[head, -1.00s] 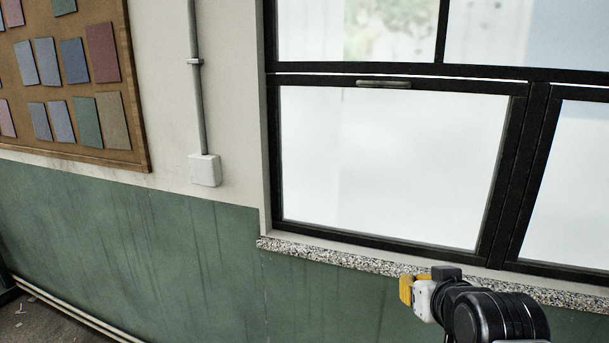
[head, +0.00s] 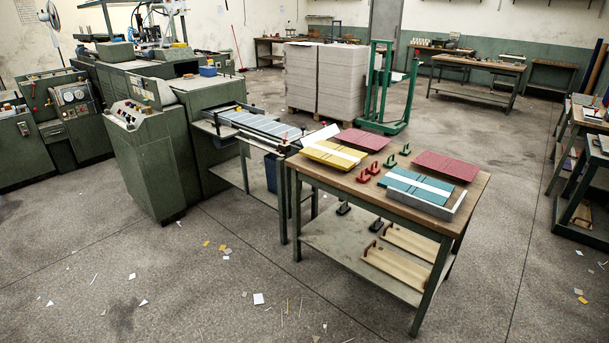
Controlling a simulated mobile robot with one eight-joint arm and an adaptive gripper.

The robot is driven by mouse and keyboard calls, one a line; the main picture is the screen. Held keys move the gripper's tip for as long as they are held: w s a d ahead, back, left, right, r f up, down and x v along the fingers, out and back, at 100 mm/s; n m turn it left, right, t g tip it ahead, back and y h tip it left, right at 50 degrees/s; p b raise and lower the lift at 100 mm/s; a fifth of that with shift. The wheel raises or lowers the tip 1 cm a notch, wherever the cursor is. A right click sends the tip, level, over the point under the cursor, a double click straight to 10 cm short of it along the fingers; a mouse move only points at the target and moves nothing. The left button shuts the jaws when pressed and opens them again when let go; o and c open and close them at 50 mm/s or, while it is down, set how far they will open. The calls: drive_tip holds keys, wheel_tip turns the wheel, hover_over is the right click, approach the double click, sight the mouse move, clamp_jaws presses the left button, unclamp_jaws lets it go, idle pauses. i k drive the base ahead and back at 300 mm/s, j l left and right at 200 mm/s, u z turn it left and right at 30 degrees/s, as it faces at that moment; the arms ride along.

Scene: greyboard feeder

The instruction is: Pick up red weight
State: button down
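Two small red weights with handles stand side by side on the wooden top of a green-framed worktable. One red weight (head: 374,168) is a little farther back and the other red weight (head: 364,176) is nearer. They are between a yellow stack (head: 333,153) on the left and a teal stack with a white band (head: 419,186) on the right. Two similar green weights (head: 390,161) stand just behind them. The worktable (head: 330,182) is some way off across the floor. My gripper is not in view.
Dark red sheets (head: 447,166) lie at the tabletop's right, with more (head: 362,140) at the back. The lower shelf (head: 335,239) holds handled boards and black weights. A green machine (head: 150,150) with a feeder stands left. The floor (head: 230,305) in front is open, with paper scraps.

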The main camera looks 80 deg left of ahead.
sight(363, 178)
drive_tip(key=u, duration=2.4)
drive_tip(key=i+z, duration=0.2)
drive_tip(key=i, duration=0.85)
drive_tip(key=i+j+z, duration=0.2)
drive_tip(key=i, duration=0.8)
drive_tip(key=l, duration=0.1)
